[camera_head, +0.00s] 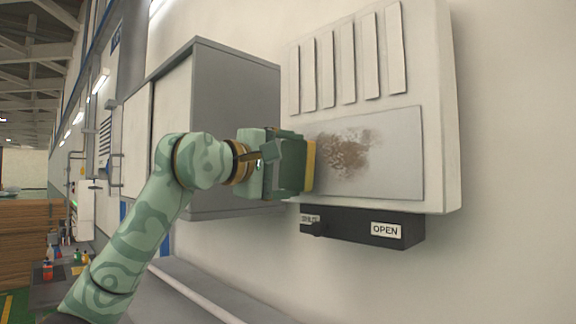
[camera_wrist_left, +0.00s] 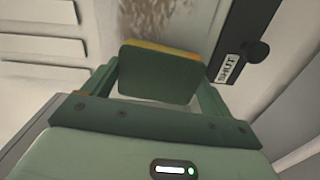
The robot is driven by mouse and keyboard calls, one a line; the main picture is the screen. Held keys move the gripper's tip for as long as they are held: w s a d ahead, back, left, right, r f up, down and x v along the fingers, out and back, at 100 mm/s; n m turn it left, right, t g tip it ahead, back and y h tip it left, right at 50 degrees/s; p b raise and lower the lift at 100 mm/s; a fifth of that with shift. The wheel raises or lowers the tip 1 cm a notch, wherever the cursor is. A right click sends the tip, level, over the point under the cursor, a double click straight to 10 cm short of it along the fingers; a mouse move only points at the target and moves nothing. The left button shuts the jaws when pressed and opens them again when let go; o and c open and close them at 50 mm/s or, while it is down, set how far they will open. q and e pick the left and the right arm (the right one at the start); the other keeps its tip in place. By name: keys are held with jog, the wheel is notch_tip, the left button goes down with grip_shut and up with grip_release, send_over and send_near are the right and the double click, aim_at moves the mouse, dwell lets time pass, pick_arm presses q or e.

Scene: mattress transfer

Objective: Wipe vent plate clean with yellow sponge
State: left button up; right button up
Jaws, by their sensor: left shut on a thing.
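The vent plate (camera_head: 395,150) is a smooth grey panel below a row of upright slats on a pale wall unit. A brown, speckled smudge (camera_head: 346,153) covers its left and middle part; it also shows in the left wrist view (camera_wrist_left: 155,18). My left gripper (camera_head: 292,165) is shut on the sponge, at the plate's left side. The sponge (camera_head: 311,166) shows as a yellow strip facing the plate; in the left wrist view its dark green back (camera_wrist_left: 158,72) lies between the fingers. I cannot tell whether it touches the plate. My right gripper is out of view.
A black bar (camera_head: 350,226) with OPEN and SHUT labels and a knob (camera_wrist_left: 258,52) sits just under the plate. A grey cabinet (camera_head: 235,110) stands behind my left arm. Bottles (camera_head: 48,270) stand at the far lower left. The wall right of the unit is clear.

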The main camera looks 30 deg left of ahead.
pick_arm(q)
jog(key=shift+d+r, duration=0.1)
jog(key=shift+d, duration=0.15)
jog(key=shift+w+p, duration=0.3)
jog(key=shift+w, duration=0.1)
jog(key=shift+w+d, duration=0.15)
jog(key=shift+w, duration=0.2)
jog(key=shift+s+d, duration=0.45)
jog(key=shift+d, duration=0.8)
jog(key=shift+s+d, duration=0.4)
jog(key=shift+d, duration=0.85)
jog(key=shift+s+d, duration=0.45)
jog(key=shift+d, duration=0.8)
